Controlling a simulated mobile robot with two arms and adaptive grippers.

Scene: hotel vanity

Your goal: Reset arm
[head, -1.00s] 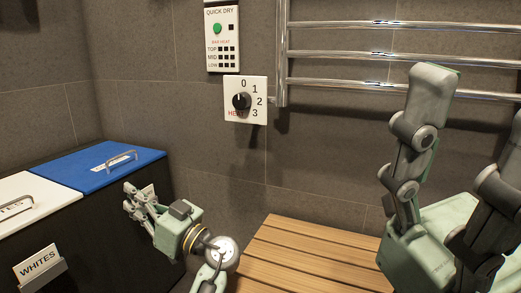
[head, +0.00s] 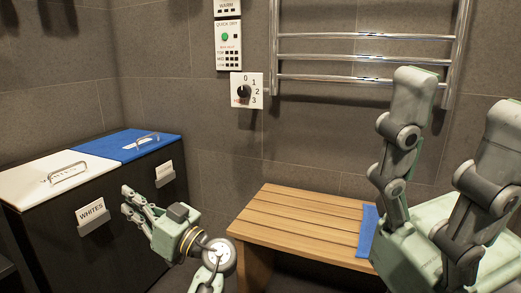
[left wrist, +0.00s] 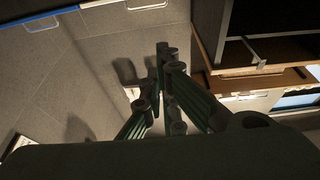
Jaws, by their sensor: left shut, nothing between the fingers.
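My left gripper (head: 128,203) is in the lower left of the head view, in front of the dark hamper cabinet. Its fingers point up and to the left. In the left wrist view the fingers (left wrist: 164,60) come together at the tips with nothing held. My arm links also fill the right side of the head view, but no right gripper shows there.
The cabinet (head: 120,235) has a white lid (head: 35,178) and a blue lid (head: 112,150). A slatted wooden bench (head: 300,222) stands in the middle, with a blue cloth or mat (head: 367,232) on it. The heat dial (head: 243,92), control panel (head: 228,45) and towel rail (head: 360,58) are on the wall.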

